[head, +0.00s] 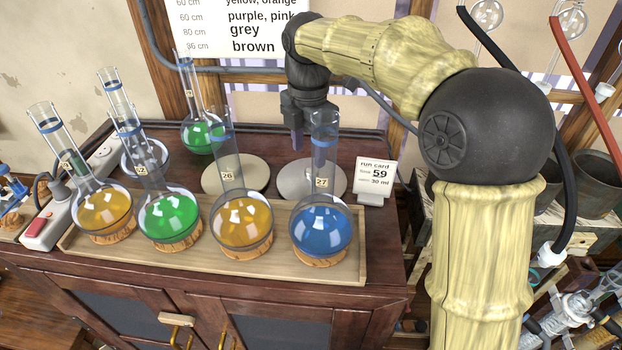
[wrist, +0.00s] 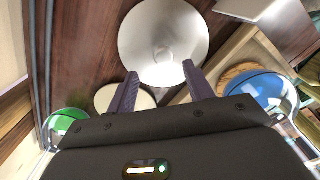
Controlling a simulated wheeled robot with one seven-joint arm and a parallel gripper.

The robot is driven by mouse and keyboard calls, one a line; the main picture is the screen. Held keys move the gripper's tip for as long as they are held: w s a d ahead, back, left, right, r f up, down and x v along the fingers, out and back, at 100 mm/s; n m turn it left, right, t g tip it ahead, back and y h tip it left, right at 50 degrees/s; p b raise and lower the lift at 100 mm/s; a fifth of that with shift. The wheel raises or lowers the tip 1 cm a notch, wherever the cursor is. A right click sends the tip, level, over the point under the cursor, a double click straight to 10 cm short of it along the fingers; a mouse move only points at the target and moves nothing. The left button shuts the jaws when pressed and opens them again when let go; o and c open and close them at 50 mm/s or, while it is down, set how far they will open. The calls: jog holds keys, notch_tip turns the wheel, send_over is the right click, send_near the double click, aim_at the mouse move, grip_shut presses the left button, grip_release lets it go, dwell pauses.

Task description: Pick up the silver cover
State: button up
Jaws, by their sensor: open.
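The silver cover (head: 291,183), a round metallic disc, lies on the dark wooden top behind the blue flask, whose neck hides part of it in the head view. In the wrist view the silver cover (wrist: 140,35) shows nearly whole, with a small round feature at its middle. My gripper (head: 301,140) points down above the cover, partly behind the blue flask's neck. In the wrist view my gripper (wrist: 160,80) is open and empty, its fingertips at the cover's near edge in the picture. Contact with the cover does not show.
A beige disc (head: 216,177) lies left of the silver cover. Flasks with blue (head: 320,232), yellow (head: 242,226) and green liquid (head: 170,218) stand in a wooden tray (head: 280,268) in front. A green flask (head: 197,136) stands behind; a run card (head: 374,176) stands right.

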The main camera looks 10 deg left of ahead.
jog(key=f, duration=0.1)
jog(key=f+p, duration=0.1)
jog(key=f, duration=0.1)
jog(key=shift+s+d+f+p, duration=0.2)
jog(key=shift+d+f+p, duration=0.1)
jog(key=shift+d+f, duration=0.1)
jog(key=shift+w+a+f, duration=0.1)
jog(key=shift+f, duration=0.3)
jog(key=c, duration=1.1)
jog(key=shift+r, duration=0.1)
notch_tip(320, 180, up, 18)
jog(key=shift+f+b, duration=0.1)
jog(key=shift+b, duration=0.25)
